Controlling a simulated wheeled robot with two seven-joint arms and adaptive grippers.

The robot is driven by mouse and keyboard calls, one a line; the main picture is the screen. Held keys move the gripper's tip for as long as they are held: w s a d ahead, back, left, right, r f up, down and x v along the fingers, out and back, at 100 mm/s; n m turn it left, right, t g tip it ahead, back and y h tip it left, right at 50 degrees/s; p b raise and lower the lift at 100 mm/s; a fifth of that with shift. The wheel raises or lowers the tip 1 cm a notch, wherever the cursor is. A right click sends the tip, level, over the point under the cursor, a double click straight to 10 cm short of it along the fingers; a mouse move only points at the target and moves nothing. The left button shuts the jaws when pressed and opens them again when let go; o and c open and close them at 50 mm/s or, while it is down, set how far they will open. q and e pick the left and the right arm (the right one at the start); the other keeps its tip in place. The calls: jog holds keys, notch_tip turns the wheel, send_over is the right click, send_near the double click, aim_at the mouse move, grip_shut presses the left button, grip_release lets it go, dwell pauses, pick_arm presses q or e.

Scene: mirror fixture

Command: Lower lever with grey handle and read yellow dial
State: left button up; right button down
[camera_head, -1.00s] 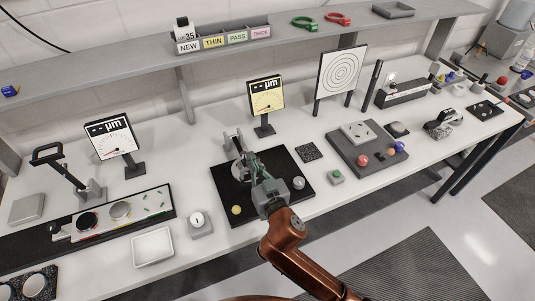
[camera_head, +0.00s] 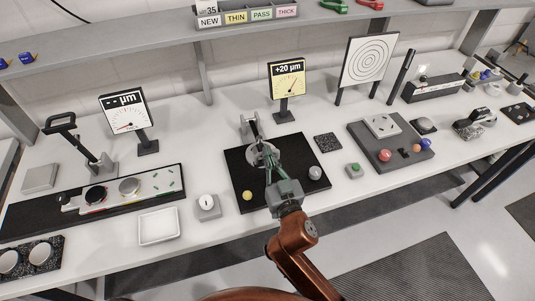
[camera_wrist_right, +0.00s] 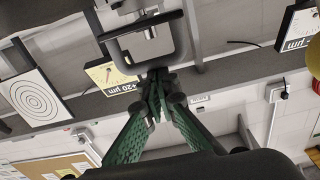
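The yellow dial (camera_head: 288,80) stands behind the black mat in the head view, reading "+20 µm", with its needle pointing up and right. It also shows upside down in the wrist view (camera_wrist_right: 110,76). A grey lever fixture (camera_head: 250,126) stands on the black mat (camera_head: 240,178); its grey bracket (camera_wrist_right: 180,38) shows close up in the wrist view. My right gripper (camera_head: 266,160) has green fingers, at the front of this fixture. Its fingertips (camera_wrist_right: 158,80) come together beside the bracket. The grey handle is largely hidden by the fingers, so contact is unclear. My left gripper is out of view.
A black-handled lever (camera_head: 62,124) and a white dial (camera_head: 124,112) stand left. A yellow ball (camera_head: 247,195) and a grey knob (camera_head: 315,172) flank my gripper. A white tray (camera_head: 158,226) lies front left. A grey board with balls (camera_head: 375,142) is right.

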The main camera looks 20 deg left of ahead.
jog(key=shift+w+f, duration=0.1)
jog(key=shift+f, duration=0.5)
notch_tip(320, 180, up, 5)
jog(key=p, duration=0.5)
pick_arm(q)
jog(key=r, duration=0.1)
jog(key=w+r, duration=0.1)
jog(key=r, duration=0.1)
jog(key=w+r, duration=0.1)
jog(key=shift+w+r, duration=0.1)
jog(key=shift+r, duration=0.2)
pick_arm(e)
jog(key=f+v, duration=0.1)
jog(key=v, duration=0.8)
